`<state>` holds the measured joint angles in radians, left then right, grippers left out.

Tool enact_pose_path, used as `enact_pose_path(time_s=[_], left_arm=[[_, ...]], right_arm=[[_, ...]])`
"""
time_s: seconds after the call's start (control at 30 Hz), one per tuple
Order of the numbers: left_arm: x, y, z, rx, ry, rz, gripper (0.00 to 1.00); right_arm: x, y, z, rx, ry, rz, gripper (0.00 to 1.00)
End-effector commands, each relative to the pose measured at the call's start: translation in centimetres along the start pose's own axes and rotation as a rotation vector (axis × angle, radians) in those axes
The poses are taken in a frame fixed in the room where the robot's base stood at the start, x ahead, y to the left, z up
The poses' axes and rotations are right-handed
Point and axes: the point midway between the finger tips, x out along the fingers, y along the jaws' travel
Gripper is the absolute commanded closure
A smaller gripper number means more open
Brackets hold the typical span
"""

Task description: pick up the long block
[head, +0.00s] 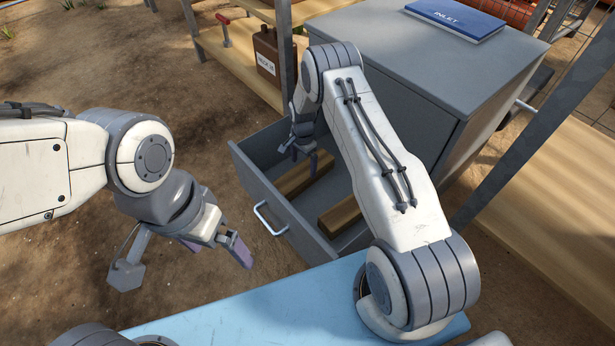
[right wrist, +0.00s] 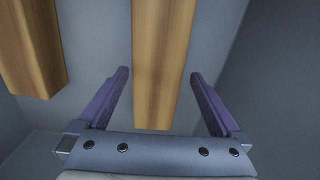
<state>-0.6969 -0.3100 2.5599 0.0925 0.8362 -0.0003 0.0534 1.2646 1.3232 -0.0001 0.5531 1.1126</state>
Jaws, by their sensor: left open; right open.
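Two wooden blocks lie in the open grey drawer (head: 262,193). One block (head: 297,181) lies toward the drawer's front left. The other block (head: 341,216) lies nearer to me, partly behind my right arm. My right gripper (head: 303,160) is open, pointing down into the drawer over the first block. In the right wrist view, that block (right wrist: 161,70) runs between the two purple fingers with a gap on each side, and the second block (right wrist: 28,50) is at the left. Both run out of that view, so I cannot compare their full lengths. My left gripper (head: 216,248) is open and empty outside the drawer.
The drawer belongs to a grey cabinet (head: 420,60) with a blue INLET book (head: 456,18) on top. Drawer walls stand close around my right gripper. A wooden shelf with a brown container (head: 267,52) stands behind. A light blue surface (head: 260,308) lies in front.

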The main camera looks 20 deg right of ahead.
Motion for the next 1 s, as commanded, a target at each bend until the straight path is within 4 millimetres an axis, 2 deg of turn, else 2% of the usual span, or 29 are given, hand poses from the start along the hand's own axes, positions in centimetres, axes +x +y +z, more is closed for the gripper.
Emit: enact_pose_path(time_s=[0.33,0.63,0.77,0.8,0.9,1.0], left_arm=[[4.0,-0.3,0.2,0.0,0.0,0.0,0.0],[4.0,-0.3,0.2,0.0,0.0,0.0,0.0],[4.0,-0.3,0.2,0.0,0.0,0.0,0.0],[4.0,-0.3,0.2,0.0,0.0,0.0,0.0],[4.0,-0.3,0.2,0.0,0.0,0.0,0.0],[4.0,-0.3,0.2,0.0,0.0,0.0,0.0]], right_arm=[[4.6,0.0,0.1,-0.001,-0.001,0.001,0.0],[4.8,0.0,0.1,-0.001,0.0,0.001,0.0],[4.8,0.0,0.1,-0.001,0.0,0.0,0.5],[4.8,0.0,0.1,-0.001,0.0,0.0,0.65],[4.8,0.0,0.1,-0.001,0.0,0.0,1.0],[4.7,-0.1,0.0,-0.001,0.001,-0.002,1.0]])
